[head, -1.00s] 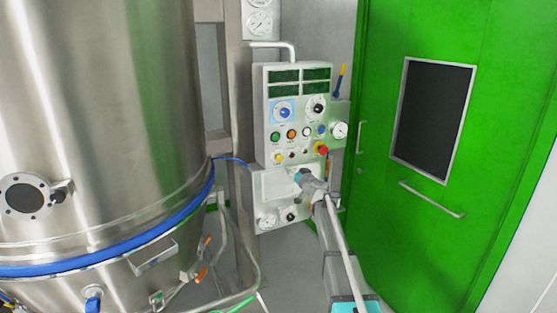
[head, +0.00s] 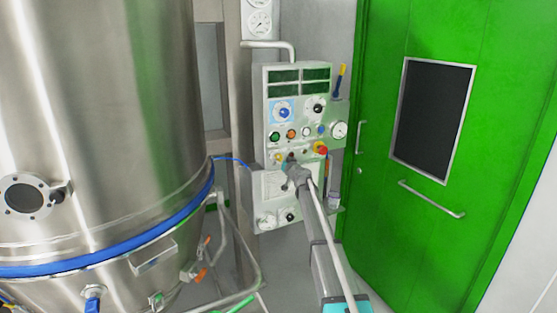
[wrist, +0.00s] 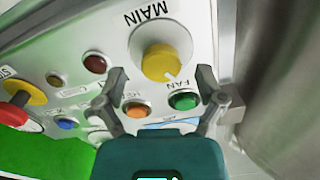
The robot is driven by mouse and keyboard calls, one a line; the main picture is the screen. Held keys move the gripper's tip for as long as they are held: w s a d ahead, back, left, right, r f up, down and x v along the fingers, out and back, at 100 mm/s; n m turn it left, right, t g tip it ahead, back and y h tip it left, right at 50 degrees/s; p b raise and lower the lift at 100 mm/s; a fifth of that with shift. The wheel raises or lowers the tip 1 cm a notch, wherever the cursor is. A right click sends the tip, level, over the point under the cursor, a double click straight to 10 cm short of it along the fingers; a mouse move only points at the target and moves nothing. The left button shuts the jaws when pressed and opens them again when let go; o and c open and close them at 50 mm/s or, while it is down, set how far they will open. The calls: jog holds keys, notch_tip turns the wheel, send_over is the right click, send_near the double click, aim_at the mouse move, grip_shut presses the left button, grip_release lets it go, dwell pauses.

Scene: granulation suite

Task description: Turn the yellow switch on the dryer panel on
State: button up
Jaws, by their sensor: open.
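The yellow switch is a round yellow-faced knob on a pale collar, under the label MAIN, in the wrist view (wrist: 163,60). A small light mark shows near its lower edge there. In the head view the yellow switch (head: 278,157) is small, at the lower left of the dryer panel's (head: 296,76) buttons. My gripper (wrist: 161,76) is open and empty, its two fingers spread to either side of the knob in the picture, with gaps showing. I cannot tell how far the tips are from the panel. In the head view my gripper (head: 288,163) is just right of the switch, partly covering the panel.
Close by are a green FAN button (wrist: 185,101), an orange button (wrist: 138,109), a dark red button (wrist: 95,63) and a red emergency stop on yellow (head: 320,148). A large steel vessel (head: 110,120) stands left; a green door (head: 425,210) is right.

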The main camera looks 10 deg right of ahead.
jog(key=shift+x, duration=1.35)
jog(key=shift+c, duration=0.2)
jog(key=c, duration=1.1)
jog(key=shift+m, duration=0.5)
jog(key=m, duration=0.4)
jog(key=shift+a, duration=0.1)
jog(key=m, duration=0.7)
jog(key=shift+r, duration=0.1)
